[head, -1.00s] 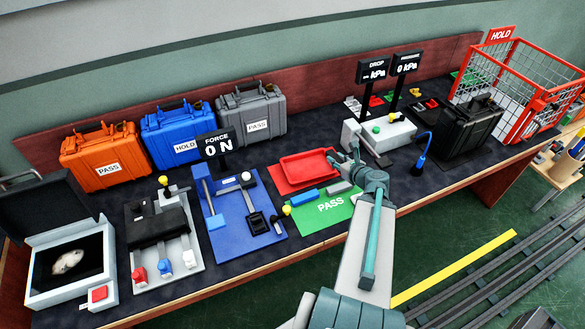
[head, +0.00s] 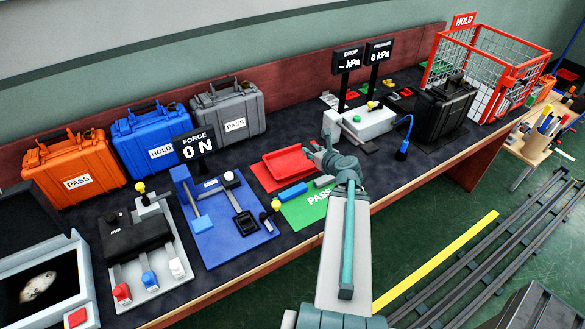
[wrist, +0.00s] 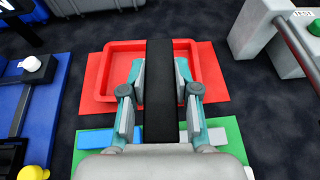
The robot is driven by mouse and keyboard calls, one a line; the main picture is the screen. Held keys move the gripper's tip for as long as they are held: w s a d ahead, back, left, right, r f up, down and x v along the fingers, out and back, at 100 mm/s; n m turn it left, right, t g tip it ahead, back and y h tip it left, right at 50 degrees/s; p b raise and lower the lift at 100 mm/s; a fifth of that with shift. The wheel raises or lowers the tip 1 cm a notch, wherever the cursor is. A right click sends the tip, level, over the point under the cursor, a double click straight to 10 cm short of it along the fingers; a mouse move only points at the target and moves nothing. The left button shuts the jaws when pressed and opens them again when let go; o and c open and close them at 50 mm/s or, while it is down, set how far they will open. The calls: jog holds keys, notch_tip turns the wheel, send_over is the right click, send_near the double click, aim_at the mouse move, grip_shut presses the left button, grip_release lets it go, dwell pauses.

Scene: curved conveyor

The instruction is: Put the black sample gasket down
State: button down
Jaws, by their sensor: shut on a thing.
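The black sample gasket (wrist: 160,95) is a long flat black strip. In the wrist view it lies between the fingers of my gripper (wrist: 159,77), which are shut on it. The strip points away from the wrist, over the red tray (wrist: 108,72), and hides the tray's middle. I cannot tell the height of the strip above the tray. In the head view my gripper (head: 318,154) is at the right end of the red tray (head: 281,164). The gasket cannot be made out there.
A green PASS mat (head: 301,213) with a blue block (head: 291,191) and a grey block lies in front of the tray. A blue force rig (head: 228,238) stands left. A white pressure unit (head: 365,125) stands right, close to my gripper.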

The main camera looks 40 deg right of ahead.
jog(key=b, duration=0.2)
jog(key=f+b, duration=0.1)
jog(key=b, duration=0.1)
jog(key=shift+w+a, duration=0.1)
jog(key=shift+w, duration=0.2)
jog(key=shift+w+f+b, duration=0.1)
jog(key=shift+w+b, duration=0.05)
jog(key=shift+b, duration=0.4)
jog(key=w, duration=0.2)
jog(key=w+f, duration=0.1)
jog(key=w, duration=0.1)
jog(key=shift+w+b, duration=0.25)
jog(key=shift+b, duration=0.15)
send_over(293, 164)
jog(key=f, duration=0.2)
jog(key=s+f, duration=0.1)
jog(key=f, duration=0.1)
jog(key=shift+f, duration=0.35)
jog(key=shift+w+f, duration=0.3)
jog(key=shift+f, duration=0.05)
jog(key=f, duration=0.3)
jog(key=shift+w, duration=0.35)
jog(key=shift+f, duration=0.4)
jog(key=shift+b, duration=0.3)
